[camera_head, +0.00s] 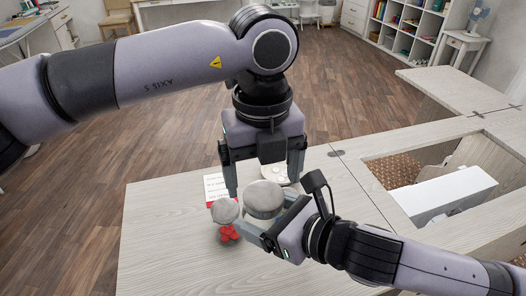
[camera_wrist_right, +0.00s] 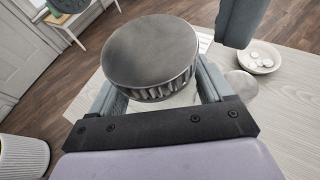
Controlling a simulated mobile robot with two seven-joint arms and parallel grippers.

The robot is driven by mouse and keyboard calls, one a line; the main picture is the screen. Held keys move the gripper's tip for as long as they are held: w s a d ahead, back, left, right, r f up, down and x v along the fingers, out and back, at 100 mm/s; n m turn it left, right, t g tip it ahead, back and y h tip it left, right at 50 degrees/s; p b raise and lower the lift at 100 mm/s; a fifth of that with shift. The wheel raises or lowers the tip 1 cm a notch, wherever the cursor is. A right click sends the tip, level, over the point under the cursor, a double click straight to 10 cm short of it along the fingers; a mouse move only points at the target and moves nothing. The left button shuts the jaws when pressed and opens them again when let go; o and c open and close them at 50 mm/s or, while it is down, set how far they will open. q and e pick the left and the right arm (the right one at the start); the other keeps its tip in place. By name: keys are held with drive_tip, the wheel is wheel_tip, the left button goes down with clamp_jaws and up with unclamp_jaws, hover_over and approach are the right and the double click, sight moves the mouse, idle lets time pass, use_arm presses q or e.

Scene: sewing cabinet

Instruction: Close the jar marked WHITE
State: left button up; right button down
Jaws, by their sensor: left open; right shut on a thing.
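A round grey metal lid with a ridged rim (camera_head: 264,196) is between the fingers of my right gripper (camera_head: 270,218), which is shut on it. The lid also shows large in the right wrist view (camera_wrist_right: 150,52). Whether a jar is under it is hard to tell. My left gripper (camera_head: 264,184) is open above, its fingers pointing down on either side of the lid, apart from it. A smaller grey disc (camera_head: 225,210) sits just left of it, beside red pieces (camera_head: 229,233). No WHITE marking is readable.
A bowl of white buttons (camera_head: 277,174) stands behind the lid; it also shows in the right wrist view (camera_wrist_right: 262,58). A card with red and dark print (camera_head: 213,187) lies at the left. The wooden tabletop (camera_head: 155,240) is clear at front left. An opening with a white machine (camera_head: 440,192) is at right.

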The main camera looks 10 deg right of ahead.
sight(265, 195)
use_arm(q)
drive_tip(key=shift+f, duration=1.7)
drive_tip(key=c, duration=1.1)
drive_tip(key=shift+m, duration=1.7)
drive_tip(key=o, duration=1.1)
drive_tip(key=shift+o, duration=0.2)
drive_tip(key=shift+s+d, duration=0.1)
drive_tip(key=shift+d, duration=0.05)
